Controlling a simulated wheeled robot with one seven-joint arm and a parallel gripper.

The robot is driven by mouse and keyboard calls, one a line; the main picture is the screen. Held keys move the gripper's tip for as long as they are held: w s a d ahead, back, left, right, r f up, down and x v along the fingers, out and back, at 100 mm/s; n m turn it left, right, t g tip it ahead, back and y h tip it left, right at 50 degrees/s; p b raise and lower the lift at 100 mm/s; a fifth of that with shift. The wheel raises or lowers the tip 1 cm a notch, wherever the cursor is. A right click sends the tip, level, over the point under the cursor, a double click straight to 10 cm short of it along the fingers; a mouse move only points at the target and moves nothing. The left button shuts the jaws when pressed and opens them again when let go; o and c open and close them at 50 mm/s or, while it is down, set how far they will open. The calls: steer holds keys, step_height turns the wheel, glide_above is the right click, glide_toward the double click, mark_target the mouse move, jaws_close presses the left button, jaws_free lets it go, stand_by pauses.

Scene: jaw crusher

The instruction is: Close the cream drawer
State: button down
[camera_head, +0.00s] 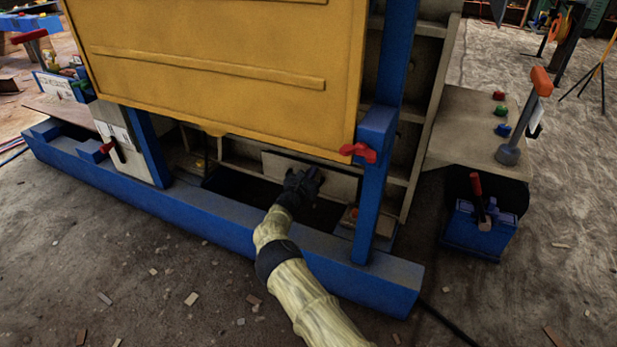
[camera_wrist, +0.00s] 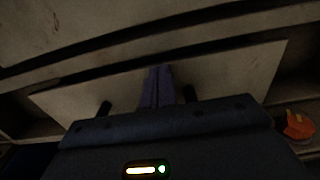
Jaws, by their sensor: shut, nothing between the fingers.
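The cream drawer front (camera_head: 338,184) is a long pale panel low in the machine's frame, under the yellow panel. Whether the tips touch the front is not clear. How far the drawer stands out is hard to tell.
The yellow panel (camera_head: 220,60) hangs above my arm. A blue beam (camera_head: 200,222) crosses below, and a blue post (camera_head: 375,190) stands to the right. An orange-red item (camera_wrist: 298,125) lies to the right in the wrist view. A dark opening lies left of my gripper.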

steer(key=shift+w+r, duration=0.3)
steer(key=shift+r, duration=0.35)
steer(key=shift+s+p, duration=0.1)
steer(key=shift+p, duration=0.25)
steer(key=shift+s+a+f+p, duration=0.1)
steer(key=shift+s+a+p, duration=0.2)
steer(key=shift+s+p, duration=0.35)
steer(key=f+p+v, duration=0.1)
steer(key=p+v, duration=0.7)
steer(key=v, duration=0.5)
steer(key=shift+d, duration=0.2)
steer(key=shift+f, duration=0.1)
